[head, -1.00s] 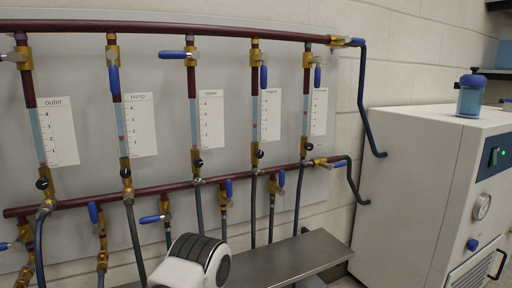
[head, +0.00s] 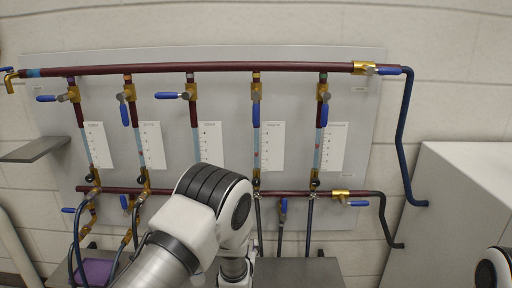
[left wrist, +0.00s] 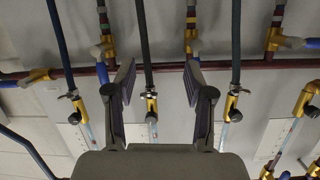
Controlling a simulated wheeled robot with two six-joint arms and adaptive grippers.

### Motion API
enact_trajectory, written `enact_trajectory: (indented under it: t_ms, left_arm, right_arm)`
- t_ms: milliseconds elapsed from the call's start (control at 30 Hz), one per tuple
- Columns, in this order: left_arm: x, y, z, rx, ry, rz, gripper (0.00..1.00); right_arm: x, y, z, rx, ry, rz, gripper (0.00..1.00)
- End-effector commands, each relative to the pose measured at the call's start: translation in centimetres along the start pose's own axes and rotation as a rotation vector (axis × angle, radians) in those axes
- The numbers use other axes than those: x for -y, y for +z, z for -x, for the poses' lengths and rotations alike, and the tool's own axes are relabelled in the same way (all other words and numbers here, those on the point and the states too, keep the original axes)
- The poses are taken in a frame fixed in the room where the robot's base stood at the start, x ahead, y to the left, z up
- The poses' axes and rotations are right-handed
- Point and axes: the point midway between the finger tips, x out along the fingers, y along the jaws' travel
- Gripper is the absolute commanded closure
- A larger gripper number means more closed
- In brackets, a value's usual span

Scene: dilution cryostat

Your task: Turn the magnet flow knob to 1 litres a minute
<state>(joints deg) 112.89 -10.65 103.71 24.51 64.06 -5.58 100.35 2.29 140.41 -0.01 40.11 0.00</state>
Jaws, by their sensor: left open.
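The panel (head: 372,85) carries several upright flow tubes, each with a white scale and a small black knob at its lower end. The fourth tube from the left seems to be the magnet one, by its hard-to-read label (head: 272,124). Its black knob (head: 256,182) sits just above the lower red pipe, right of my arm. The left wrist picture is upside down; what looks like the same knob (left wrist: 152,117) shows between the fingers of my left gripper (left wrist: 159,78). The gripper is open and empty; I cannot tell its distance from the knob. In the head view my arm hides it. My right gripper is out of view.
Neighbouring knobs (left wrist: 235,115) and (left wrist: 72,118) lie on either side, with dark hoses close by. Blue-handled valves (head: 340,195) stick out along the pipes. A metal shelf (head: 300,272) is below the panel, and a white cabinet (head: 455,190) stands at right.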

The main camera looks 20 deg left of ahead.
Motion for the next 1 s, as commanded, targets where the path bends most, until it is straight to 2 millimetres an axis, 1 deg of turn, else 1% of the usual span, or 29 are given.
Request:
enact_trajectory:
  t_ms: [33,100,133,200,267,333,600,700,800,967,1000]
  left_arm:
    - [-0.6,-6.7,0.0,-0.092,-0.011,0.018,0.47]
    - [-1.2,-11.6,-0.3,-0.192,-0.031,0.043,0.47]
    - [-1.4,-13.1,-0.4,-0.222,-0.035,0.051,0.47]
    - [-1.7,-15.1,-0.6,-0.269,-0.045,0.064,0.47]
    - [-1.8,-15.7,-1.0,-0.284,-0.049,0.068,0.47]
    - [-1.8,-15.8,-1.9,-0.286,-0.05,0.07,0.47]
    - [-1.4,-16.9,-6.7,-0.284,-0.05,0.07,0.47]
    - [-1.4,-17.3,-7.8,-0.283,-0.049,0.069,0.47]
    - [-1.4,-17.4,-8.1,-0.281,-0.048,0.066,0.47]
    - [-1.4,-17.4,-8.1,-0.281,-0.048,0.066,0.47]
    - [-1.4,-17.4,-8.1,-0.281,-0.048,0.066,0.57]
  right_arm:
    - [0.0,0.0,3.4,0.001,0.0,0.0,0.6]
    - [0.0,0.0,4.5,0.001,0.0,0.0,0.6]
    - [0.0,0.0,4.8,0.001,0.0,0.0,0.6]
    - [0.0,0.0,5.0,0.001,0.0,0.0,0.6]
    - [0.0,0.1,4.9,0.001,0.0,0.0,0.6]
    - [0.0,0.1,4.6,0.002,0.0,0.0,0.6]
    - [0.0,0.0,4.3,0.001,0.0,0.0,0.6]
    - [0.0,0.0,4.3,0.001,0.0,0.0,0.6]
    - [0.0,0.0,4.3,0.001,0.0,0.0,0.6]
    - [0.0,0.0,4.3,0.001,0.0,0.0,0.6]
    - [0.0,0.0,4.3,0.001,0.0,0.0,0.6]
